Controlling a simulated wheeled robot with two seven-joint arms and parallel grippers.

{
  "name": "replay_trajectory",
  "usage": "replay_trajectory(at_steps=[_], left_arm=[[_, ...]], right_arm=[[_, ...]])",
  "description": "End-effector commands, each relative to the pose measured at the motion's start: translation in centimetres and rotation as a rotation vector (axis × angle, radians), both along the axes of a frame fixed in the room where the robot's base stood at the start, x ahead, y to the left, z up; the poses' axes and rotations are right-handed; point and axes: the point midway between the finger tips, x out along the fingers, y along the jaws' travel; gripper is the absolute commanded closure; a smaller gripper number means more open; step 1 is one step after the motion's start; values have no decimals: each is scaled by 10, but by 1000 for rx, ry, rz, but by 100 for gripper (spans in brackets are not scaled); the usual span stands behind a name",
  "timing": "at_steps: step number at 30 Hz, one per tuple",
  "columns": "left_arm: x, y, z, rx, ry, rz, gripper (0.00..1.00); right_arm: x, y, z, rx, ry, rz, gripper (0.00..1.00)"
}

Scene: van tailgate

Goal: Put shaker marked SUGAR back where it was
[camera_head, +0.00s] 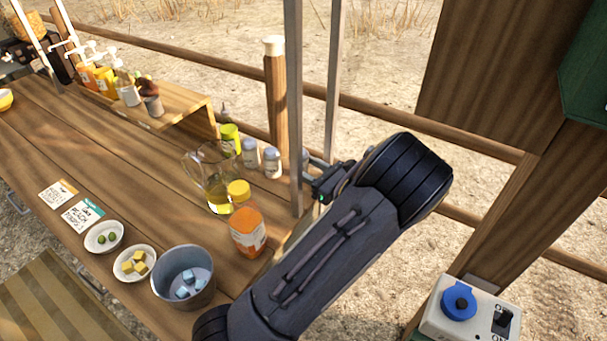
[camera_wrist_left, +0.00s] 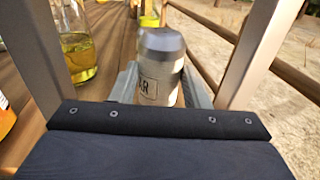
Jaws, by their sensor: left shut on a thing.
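The shaker (camera_wrist_left: 160,65) stands upright between the fingers of my left gripper in the left wrist view. It has a grey lid and a pale body, and its label shows only the letters "AR". My left gripper (camera_wrist_left: 162,88) is shut on it. In the head view my left gripper (camera_head: 312,172) is at the table's far right edge, largely hidden by its own arm. Two similar grey-lidded shakers (camera_head: 250,153) (camera_head: 272,163) stand just left of it. Whether the held shaker touches the table is hidden. My right gripper is not in view.
A grey pail (camera_head: 207,297) and small dishes (camera_head: 120,266) are in front. A wooden shelf (camera_head: 190,112) holds bottles. Grey uprights (camera_head: 293,60) rise beside the gripper.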

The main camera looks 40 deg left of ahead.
Motion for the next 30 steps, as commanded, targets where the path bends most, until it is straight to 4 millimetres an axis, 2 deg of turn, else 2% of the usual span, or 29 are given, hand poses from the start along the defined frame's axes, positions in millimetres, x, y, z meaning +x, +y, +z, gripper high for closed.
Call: replay_trajectory(at_steps=[5, 9, 11, 23, 24, 29, 30], left_arm=[[0, 18, 1, 1, -1, 4, 82], [0, 16, -26, 1, 4, 1, 82], [1, 16, -33, 1, 2, 1, 82], [0, 15, -40, 0, -1, 0, 82], [0, 15, -40, 0, 0, 0, 57], [0, 15, -39, 0, -1, 0, 36], [0, 15, -39, 0, -1, 0, 36]], right_arm=[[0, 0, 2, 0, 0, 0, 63], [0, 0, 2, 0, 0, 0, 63], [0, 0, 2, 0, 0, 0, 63], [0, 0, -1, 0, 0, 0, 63], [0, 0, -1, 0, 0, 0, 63], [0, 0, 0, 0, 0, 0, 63], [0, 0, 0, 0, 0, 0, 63]])
